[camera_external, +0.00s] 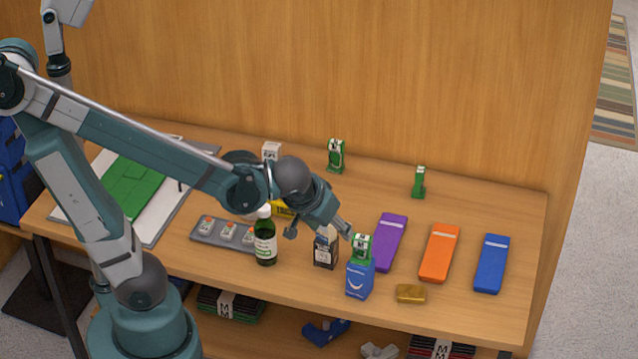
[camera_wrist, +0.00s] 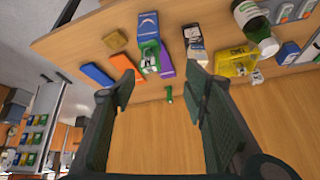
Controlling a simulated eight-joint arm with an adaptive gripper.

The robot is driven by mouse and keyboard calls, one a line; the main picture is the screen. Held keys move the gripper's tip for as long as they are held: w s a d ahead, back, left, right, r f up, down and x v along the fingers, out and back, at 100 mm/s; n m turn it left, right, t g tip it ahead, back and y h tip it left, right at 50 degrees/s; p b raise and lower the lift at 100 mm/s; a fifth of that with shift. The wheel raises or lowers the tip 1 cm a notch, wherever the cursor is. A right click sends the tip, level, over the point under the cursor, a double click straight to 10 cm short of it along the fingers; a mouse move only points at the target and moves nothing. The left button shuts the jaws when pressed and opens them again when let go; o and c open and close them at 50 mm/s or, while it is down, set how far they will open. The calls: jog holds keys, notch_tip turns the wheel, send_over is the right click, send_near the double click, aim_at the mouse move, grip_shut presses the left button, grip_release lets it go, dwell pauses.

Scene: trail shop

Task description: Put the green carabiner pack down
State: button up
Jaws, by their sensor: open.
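A green carabiner pack (camera_external: 361,247) with a white front shows at the top of a blue box (camera_external: 359,280). I cannot tell whether it rests on the box or stands right behind it. In the wrist view the pack (camera_wrist: 149,57) shows between and beyond my fingertips. My gripper (camera_external: 345,231) is open, just up and left of this pack, with nothing held. Two more green packs stand farther back, one near the wall (camera_external: 337,156) and one to the right (camera_external: 419,182).
Purple (camera_external: 390,242), orange (camera_external: 439,253) and blue (camera_external: 491,263) flat cases lie to the right. A dark box (camera_external: 326,248), a green bottle (camera_external: 265,240) and a grey tray (camera_external: 194,235) are left. A gold block (camera_external: 410,293) lies near the front edge.

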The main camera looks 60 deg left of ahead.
jog(key=s+a+r+m+t+h, duration=0.1)
jog(key=s+r+m+h, duration=0.2)
jog(key=s+r, duration=0.3)
jog(key=shift+s+r+m+t, duration=0.25)
jog(key=shift+s+m, duration=0.35)
jog(key=shift+m, duration=0.3)
